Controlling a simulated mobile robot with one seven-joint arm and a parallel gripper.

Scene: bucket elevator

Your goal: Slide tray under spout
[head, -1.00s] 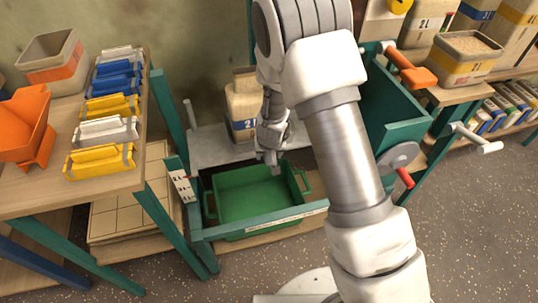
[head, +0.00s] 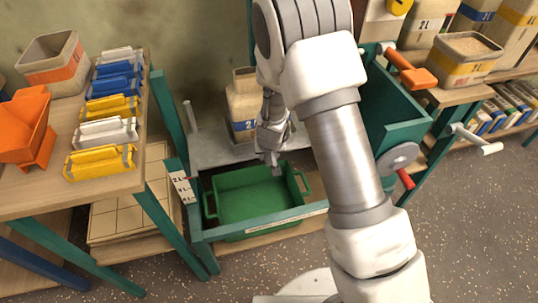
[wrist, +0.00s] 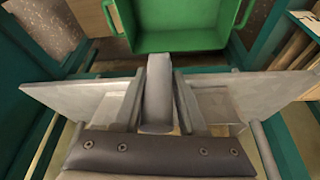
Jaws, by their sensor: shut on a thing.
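The green tray (head: 250,194) has a handle on each side and sits low inside a teal frame (head: 262,226) in the head view. In the wrist view the tray (wrist: 180,40) lies beyond my fingers, near the top. My gripper (head: 273,160) is at the tray's back edge in the head view. In the wrist view my gripper (wrist: 160,105) is shut on a grey upright bar (wrist: 158,88) that stands between its fingers. I cannot tell what the bar is fixed to. The tray looks empty. I cannot make out the spout; my arm hides part of the machine.
A grey plate (head: 212,148) with an upright post (head: 190,114) lies behind the tray. A 2L container (head: 243,103) stands there. A wooden table (head: 60,195) with coloured blocks is at left. A teal bin (head: 392,105) and crank (head: 477,139) are at right. The floor at right is clear.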

